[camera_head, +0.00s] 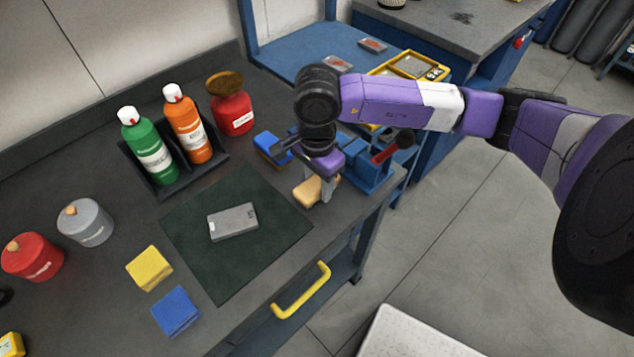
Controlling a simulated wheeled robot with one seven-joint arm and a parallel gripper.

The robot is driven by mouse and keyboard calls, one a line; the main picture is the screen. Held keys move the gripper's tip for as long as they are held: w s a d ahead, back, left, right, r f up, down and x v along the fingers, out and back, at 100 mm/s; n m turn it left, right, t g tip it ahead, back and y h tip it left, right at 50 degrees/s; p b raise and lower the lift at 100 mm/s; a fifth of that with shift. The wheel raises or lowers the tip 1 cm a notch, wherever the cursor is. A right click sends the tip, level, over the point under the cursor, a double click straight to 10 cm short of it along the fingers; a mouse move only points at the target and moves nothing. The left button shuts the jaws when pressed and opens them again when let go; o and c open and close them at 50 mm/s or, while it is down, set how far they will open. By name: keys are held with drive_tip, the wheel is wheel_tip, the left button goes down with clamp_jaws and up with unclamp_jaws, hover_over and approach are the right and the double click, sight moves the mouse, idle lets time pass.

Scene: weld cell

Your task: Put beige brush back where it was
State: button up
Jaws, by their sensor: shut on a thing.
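The beige brush (308,192) is near the right edge of the dark workbench, below my gripper (319,180). My gripper points down and is shut on the beige brush, hiding part of its top. I cannot tell whether the brush touches the bench or is slightly above it.
A blue vise (368,172) stands close right of my gripper. A green mat (197,268) with a grey metal block (232,222) lies to the left. A black rack (174,188) holds green and orange bottles. Yellow (149,268) and blue (175,311) cloths lie in front.

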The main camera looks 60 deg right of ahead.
sight(317, 183)
drive_tip(key=o, duration=1.3)
drive_tip(key=shift+f, duration=0.1)
wheel_tip(317, 183, up, 12)
drive_tip(key=shift+r+b, duration=0.2)
drive_tip(key=shift+b, duration=0.25)
